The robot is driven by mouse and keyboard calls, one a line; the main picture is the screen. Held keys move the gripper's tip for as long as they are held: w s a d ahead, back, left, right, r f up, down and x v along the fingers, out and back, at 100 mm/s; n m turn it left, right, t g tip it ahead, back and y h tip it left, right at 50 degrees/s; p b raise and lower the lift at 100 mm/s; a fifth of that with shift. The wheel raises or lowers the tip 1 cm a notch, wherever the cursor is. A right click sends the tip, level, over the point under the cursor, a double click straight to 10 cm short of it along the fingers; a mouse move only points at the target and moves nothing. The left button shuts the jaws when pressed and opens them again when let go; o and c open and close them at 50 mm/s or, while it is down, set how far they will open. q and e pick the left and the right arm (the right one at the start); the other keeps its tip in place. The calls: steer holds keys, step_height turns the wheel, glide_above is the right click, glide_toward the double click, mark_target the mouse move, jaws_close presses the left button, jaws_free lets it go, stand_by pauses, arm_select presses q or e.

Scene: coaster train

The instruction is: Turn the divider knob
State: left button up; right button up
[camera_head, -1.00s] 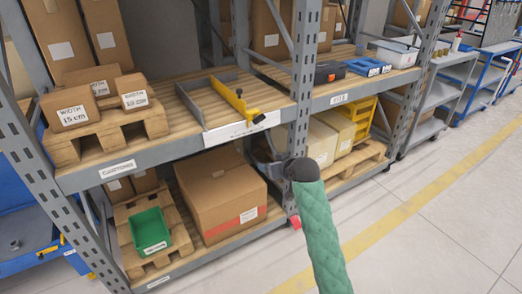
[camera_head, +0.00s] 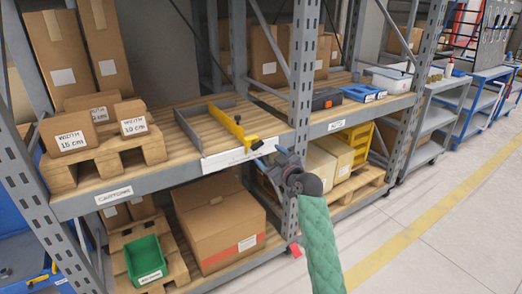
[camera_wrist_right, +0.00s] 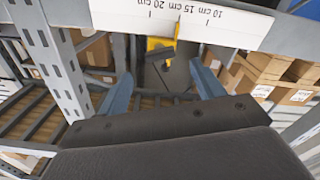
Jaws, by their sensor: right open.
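The yellow divider (camera_head: 232,128) stands in a grey channel on the upper shelf. Its black knob (camera_head: 256,144) sticks out at the front end, by the shelf edge. In the right wrist view the knob (camera_wrist_right: 155,60) and the yellow divider (camera_wrist_right: 160,44) show ahead, below the white scale strip in the picture. My right gripper (camera_wrist_right: 162,88) is open, with two blue-grey fingers apart and the knob seen between them, farther off. In the head view my right gripper (camera_head: 266,161) is just below and right of the knob, apart from it. My left gripper is out of view.
The scale strip (camera_head: 230,152) runs along the shelf edge. A rack upright (camera_head: 302,90) stands close right of my gripper. Cartons (camera_head: 68,134) marked with widths sit on a small pallet at left.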

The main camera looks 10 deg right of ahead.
mark_target(259, 147)
steer(key=shift+x, duration=3)
steer(key=c, duration=1)
